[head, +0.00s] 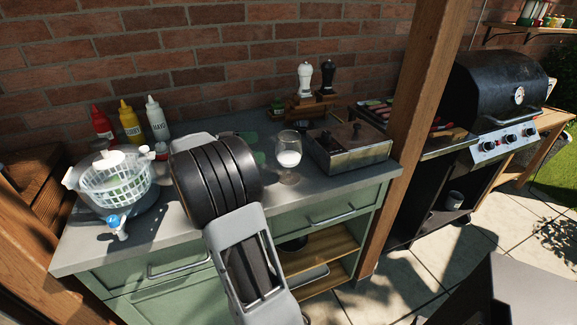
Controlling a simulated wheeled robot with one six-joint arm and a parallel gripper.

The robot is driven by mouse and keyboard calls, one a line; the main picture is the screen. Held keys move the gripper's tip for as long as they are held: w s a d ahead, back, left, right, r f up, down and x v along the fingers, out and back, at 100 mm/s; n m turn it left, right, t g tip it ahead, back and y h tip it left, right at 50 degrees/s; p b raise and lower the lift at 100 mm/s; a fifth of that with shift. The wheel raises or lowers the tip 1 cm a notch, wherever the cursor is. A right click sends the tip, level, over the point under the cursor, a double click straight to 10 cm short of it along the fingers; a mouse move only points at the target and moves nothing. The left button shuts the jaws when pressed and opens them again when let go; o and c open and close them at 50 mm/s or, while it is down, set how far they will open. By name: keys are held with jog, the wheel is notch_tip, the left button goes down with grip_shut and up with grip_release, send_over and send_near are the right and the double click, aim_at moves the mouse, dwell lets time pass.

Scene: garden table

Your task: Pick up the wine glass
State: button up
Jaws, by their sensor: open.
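The wine glass (289,158) stands upright on the grey counter top (318,186), near its front edge and left of a metal box. It is clear, with something white in its bowl. My arm reaches up from the bottom, and its thick black joint is left of the glass, apart from it in the picture. My gripper's fingers do not show; the black joint hides what lies behind it. Nothing of mine is seen touching the glass.
A metal box (352,158) stands close right of the glass. White and black mills (305,80) (327,77) stand behind. A salad spinner (113,180) and sauce bottles (129,124) are at left. A wooden post (420,110) and a grill (500,85) are at right.

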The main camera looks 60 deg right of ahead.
aim_at(289, 140)
jog(key=p+x, duration=0.1)
jog(key=x, duration=0.9)
jog(key=shift+p, duration=0.35)
jog(key=c, duration=1.3)
jog(key=shift+r, duration=0.15)
